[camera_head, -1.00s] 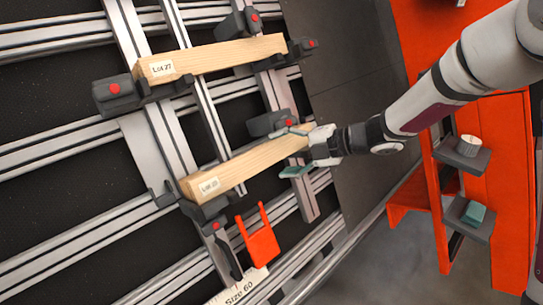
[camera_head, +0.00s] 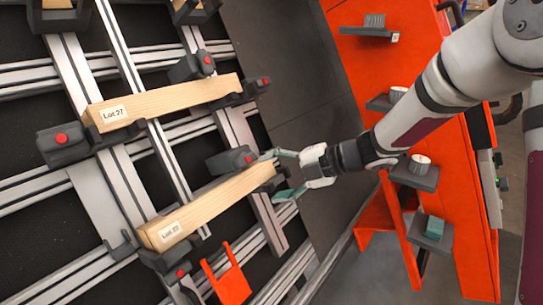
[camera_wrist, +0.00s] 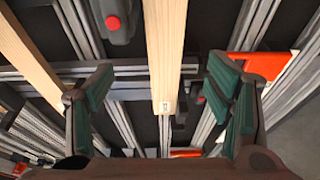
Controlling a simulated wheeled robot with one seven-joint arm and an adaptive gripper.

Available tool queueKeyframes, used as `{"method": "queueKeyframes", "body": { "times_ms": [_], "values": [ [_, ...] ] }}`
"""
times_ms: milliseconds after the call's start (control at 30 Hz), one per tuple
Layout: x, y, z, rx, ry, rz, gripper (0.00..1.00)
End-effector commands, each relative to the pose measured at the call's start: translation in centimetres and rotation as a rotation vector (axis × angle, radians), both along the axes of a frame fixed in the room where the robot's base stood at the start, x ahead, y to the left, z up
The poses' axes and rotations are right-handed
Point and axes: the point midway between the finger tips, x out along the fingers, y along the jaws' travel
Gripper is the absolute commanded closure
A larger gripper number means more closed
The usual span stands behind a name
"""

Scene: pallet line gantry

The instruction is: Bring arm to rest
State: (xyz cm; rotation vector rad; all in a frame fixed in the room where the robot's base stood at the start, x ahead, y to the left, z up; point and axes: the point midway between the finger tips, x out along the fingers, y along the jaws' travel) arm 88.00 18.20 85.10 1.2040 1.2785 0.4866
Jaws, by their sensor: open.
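My gripper (camera_head: 284,176) is open at the right end of the lower wooden beam in the head view. Its green-padded fingers stand apart, and the jaws hold nothing. In the wrist view my gripper (camera_wrist: 160,110) shows wide open, with the labelled beam (camera_wrist: 164,45) between and beyond the fingers, clear of both pads. The lower beam (camera_head: 205,208) lies in dark clamps with red buttons on the aluminium frame. My arm reaches in from the upper right.
A second beam (camera_head: 165,102), labelled Lot 27, lies in clamps above. An orange bracket (camera_head: 228,277) sits below the lower beam. The orange stand (camera_head: 375,80) at right carries small dark shelves with a cylinder (camera_head: 420,163) and a teal block (camera_head: 434,227). A dark panel (camera_head: 280,60) lies between.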

Motion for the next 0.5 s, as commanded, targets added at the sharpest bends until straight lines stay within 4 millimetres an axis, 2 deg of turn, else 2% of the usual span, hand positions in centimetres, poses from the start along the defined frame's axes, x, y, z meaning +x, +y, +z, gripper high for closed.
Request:
{"method": "queueKeyframes", "body": {
  "times_ms": [67,133,267,367,467,500],
  "values": [
    [1.5,-1.2,1.7,-0.034,-0.020,-0.142,0.27],
    [2.9,-3.3,3.5,-0.063,-0.027,-0.319,0.27],
    [3.9,-8.6,7.0,-0.086,-0.011,-0.684,0.27],
    [2.6,-13.1,9.2,-0.075,0.031,-0.961,0.27],
    [-0.4,-17.6,10.7,-0.044,0.102,-1.229,0.27],
    [-2.1,-19.2,11.0,-0.028,0.140,-1.331,0.27]
  ]
}}
